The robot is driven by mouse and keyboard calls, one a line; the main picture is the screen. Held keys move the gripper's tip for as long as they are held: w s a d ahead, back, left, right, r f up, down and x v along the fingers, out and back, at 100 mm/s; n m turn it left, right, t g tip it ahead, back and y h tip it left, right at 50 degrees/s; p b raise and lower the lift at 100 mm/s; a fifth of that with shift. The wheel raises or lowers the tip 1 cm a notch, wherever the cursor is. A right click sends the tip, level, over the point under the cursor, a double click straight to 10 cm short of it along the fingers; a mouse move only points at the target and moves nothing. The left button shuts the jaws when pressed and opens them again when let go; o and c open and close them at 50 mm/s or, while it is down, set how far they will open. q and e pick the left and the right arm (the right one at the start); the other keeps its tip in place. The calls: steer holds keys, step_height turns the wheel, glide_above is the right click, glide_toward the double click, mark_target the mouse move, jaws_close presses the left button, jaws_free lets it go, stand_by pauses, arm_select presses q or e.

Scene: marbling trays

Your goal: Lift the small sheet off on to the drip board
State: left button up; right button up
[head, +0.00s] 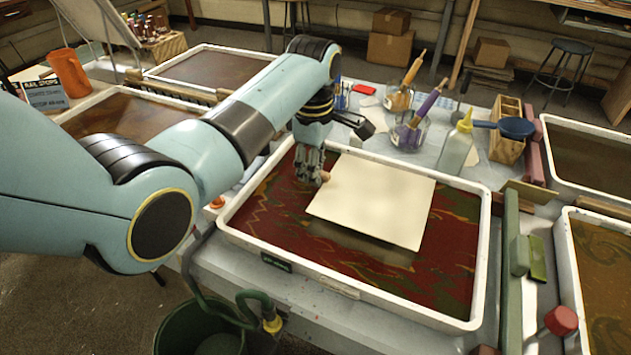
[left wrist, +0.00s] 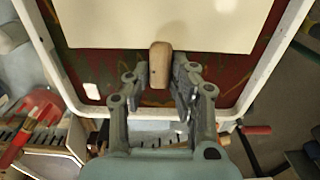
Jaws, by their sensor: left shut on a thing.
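The pale cream sheet (head: 375,198) is over the dark red marbled bath in the middle white tray (head: 345,285). A shadow below its front edge suggests it is slightly above the liquid. My left gripper (head: 313,172) is at the sheet's left edge, shut on a small wooden grip (head: 324,177). In the left wrist view the wooden grip (left wrist: 160,64) stands between the fingers (left wrist: 160,82) and overlaps the edge of the sheet (left wrist: 165,25). A pale slanted board (head: 95,18) is at the upper left; I cannot tell if it is the drip board. My right gripper is not in view.
Bottles and brushes in jars (head: 408,135) stand behind the tray, with a blue-handled pan (head: 512,128) and a wooden rack (head: 506,148). Other bath trays stand at left and right. A green bucket (head: 205,330) is below the front edge.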

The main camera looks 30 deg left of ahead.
arm_select(q)
step_height(320, 180, up, 4)
steer(key=shift+r+p, duration=0.2)
steer(key=shift+p, duration=0.1)
steer(key=shift+r+p, duration=0.3)
steer(key=shift+r, duration=0.1)
steer(key=shift+y, duration=0.7)
steer(key=shift+r+p, duration=2.15)
steer(key=shift+p, duration=0.35)
steer(key=shift+r, duration=0.1)
step_height(320, 180, up, 7)
steer(key=p, duration=0.8)
steer(key=shift+f, duration=0.2)
